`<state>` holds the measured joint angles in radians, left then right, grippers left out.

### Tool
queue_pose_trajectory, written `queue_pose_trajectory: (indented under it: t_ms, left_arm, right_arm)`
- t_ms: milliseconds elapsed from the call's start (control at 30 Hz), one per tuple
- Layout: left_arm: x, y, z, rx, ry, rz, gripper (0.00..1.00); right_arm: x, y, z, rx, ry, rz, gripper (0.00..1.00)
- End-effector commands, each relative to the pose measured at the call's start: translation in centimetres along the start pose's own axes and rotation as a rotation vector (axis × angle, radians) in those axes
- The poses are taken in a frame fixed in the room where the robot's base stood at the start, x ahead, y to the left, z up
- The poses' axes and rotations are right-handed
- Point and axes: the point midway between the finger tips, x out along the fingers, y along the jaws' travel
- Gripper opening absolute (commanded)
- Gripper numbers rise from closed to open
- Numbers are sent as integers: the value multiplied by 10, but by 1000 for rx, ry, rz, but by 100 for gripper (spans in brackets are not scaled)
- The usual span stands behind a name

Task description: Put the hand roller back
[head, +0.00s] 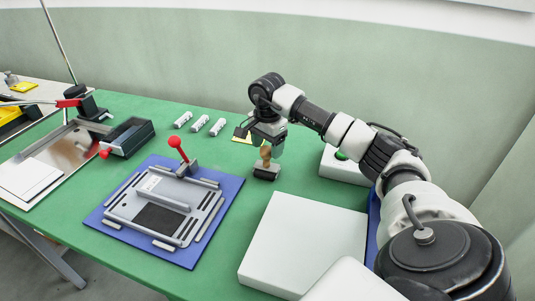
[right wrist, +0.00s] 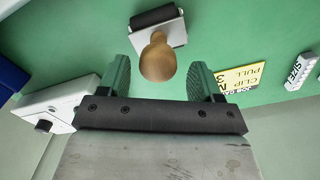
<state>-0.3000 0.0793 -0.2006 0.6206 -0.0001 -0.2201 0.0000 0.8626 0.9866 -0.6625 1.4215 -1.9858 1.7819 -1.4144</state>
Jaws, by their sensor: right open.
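The hand roller (head: 266,172) stands on the green table to the right of the blue mat, with its wooden handle pointing up. In the right wrist view its wooden handle (right wrist: 158,60) is at the upper middle, beside a pale metal frame and a dark roller. My right gripper (head: 267,142) is open just above the roller. In the right wrist view the green fingers of the right gripper (right wrist: 160,82) are apart, one at each side of the handle's end, with green table visible between. My left gripper is not in view.
A grey fixture with a red-knobbed lever stands on the blue mat (head: 197,253). Several white labelled cylinders (head: 200,123) and a yellow card (right wrist: 238,79) lie behind. A large white block (head: 300,240) is in front; a white box with a green button (head: 342,170) is at right.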

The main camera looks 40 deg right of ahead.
Motion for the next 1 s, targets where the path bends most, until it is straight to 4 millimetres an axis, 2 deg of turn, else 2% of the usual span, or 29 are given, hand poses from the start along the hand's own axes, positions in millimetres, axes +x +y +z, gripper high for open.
queue_pose_trajectory:
  t_ms: [200, 400, 600, 1000]
  left_arm:
    - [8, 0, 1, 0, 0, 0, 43]
    - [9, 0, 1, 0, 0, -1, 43]
    - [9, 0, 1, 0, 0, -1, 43]
    - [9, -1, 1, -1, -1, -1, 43]
  right_arm:
    - [-51, -1, 0, -1, 2, -6, 65]
    - [-83, -1, 0, 0, 1, -4, 65]
    - [-94, 0, 0, 0, 0, 0, 65]
    - [-94, 0, 0, 0, 0, 0, 65]
